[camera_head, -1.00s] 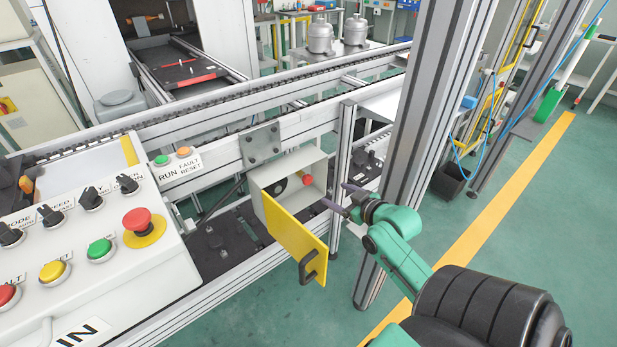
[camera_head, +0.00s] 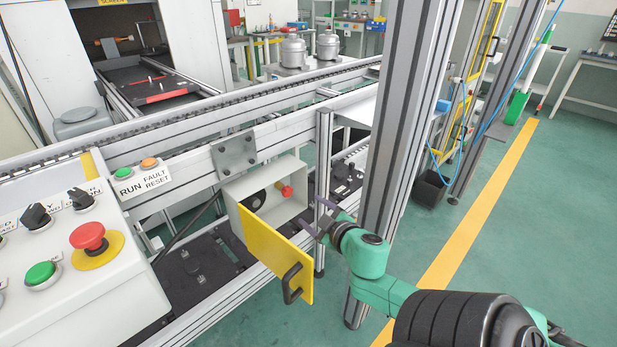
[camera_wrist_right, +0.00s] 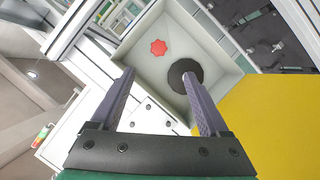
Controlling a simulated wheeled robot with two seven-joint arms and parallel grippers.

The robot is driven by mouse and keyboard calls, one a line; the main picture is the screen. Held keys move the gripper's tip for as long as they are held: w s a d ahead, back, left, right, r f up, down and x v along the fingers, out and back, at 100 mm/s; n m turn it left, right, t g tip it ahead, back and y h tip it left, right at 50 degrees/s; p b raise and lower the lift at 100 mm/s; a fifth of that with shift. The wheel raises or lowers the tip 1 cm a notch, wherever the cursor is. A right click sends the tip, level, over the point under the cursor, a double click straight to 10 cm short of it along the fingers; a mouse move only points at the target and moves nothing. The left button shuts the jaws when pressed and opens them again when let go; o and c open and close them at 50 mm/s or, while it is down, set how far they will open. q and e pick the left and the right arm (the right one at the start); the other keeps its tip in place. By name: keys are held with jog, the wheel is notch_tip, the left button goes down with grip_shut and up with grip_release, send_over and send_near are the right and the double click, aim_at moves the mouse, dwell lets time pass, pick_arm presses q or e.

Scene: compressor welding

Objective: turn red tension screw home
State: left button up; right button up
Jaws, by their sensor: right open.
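The red tension screw (camera_head: 285,191) sits inside a small open grey box (camera_head: 236,190) on the conveyor frame, beside a dark round part (camera_head: 253,201). The box's yellow door (camera_head: 270,258) with a black handle (camera_head: 291,283) hangs open. My right gripper (camera_head: 318,216) is open and empty, just right of the box and apart from the screw. In the right wrist view my right gripper's fingers (camera_wrist_right: 158,88) point into the box; the red screw (camera_wrist_right: 158,47) shows beyond them, up the picture between the fingertips. The left gripper is not in view.
A control panel with a red emergency button (camera_head: 88,236) stands at the left. A thick aluminium post (camera_head: 408,120) rises right behind my right arm. The open yellow door lies below and left of my gripper.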

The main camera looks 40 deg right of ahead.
jog(key=b, duration=0.2)
send_near(289, 193)
jog(key=w, duration=0.1)
jog(key=b+x, duration=0.1)
jog(key=x, duration=0.6)
jog(key=shift+w+d+f, duration=0.2)
jog(key=shift+w+f, duration=0.05)
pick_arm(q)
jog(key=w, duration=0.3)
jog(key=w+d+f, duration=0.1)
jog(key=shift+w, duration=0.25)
pick_arm(e)
grip_shut()
dwell(0.3)
